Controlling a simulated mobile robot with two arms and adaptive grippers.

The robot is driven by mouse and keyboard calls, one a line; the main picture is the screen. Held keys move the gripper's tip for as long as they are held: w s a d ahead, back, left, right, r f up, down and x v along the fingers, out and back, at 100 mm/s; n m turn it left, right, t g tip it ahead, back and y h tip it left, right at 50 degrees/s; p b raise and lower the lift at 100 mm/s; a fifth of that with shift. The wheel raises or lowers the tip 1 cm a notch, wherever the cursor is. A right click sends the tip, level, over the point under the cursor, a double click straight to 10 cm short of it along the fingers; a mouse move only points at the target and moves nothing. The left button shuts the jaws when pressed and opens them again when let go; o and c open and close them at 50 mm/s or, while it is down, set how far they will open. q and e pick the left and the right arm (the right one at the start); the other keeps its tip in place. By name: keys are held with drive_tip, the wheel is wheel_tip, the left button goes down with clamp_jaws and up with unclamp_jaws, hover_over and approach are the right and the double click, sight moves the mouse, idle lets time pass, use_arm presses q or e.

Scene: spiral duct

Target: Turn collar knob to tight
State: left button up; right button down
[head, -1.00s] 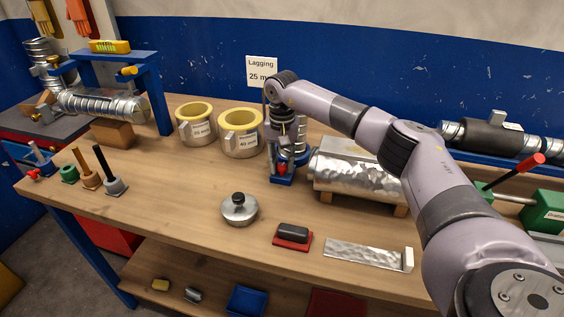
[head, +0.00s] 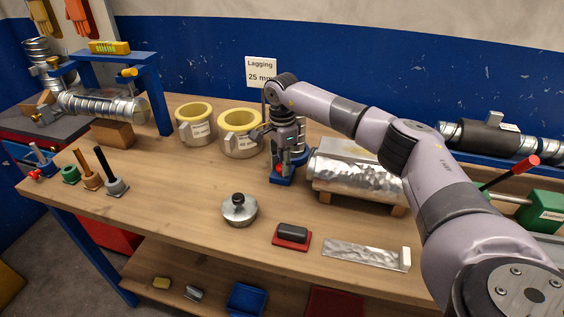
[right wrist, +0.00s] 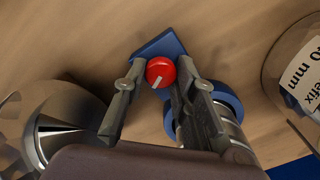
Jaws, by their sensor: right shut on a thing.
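The red collar knob (right wrist: 160,72) has a white pointer mark, which aims down and slightly left in the right wrist view. It sits on a blue base (right wrist: 158,46), beside a blue collar ring (right wrist: 228,97) around a metal duct piece. In the head view the knob (head: 280,168) shows only in part, under my right gripper (head: 284,150), at the blue stand (head: 281,180). In the right wrist view my right gripper (right wrist: 158,82) has one finger on each side of the knob and is shut on it. My left gripper is not in view.
Two yellow-lined insulation rings (head: 241,144) stand left of the stand. A foil-wrapped block (head: 355,180) is close on the right. A lidded metal pot (head: 239,209) and a black-and-red block (head: 292,236) lie in front, with bare bench between.

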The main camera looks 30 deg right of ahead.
drive_tip(key=m, duration=0.5)
drive_tip(key=shift+m+p, duration=0.3)
drive_tip(key=shift+p, duration=0.1)
drive_tip(key=m+p, duration=0.1)
drive_tip(key=m, duration=0.4)
drive_tip(key=shift+s+r, duration=0.1)
drive_tip(key=m+p, duration=0.1)
drive_tip(key=m, duration=0.4)
drive_tip(key=shift+a+m, duration=0.1)
drive_tip(key=shift+m, duration=0.3)
drive_tip(key=m+p, duration=0.1)
drive_tip(key=m, duration=0.4)
drive_tip(key=shift+m, duration=0.3)
drive_tip(key=c, duration=1.3)
unclamp_jaws()
drive_tip(key=shift+a, duration=0.1)
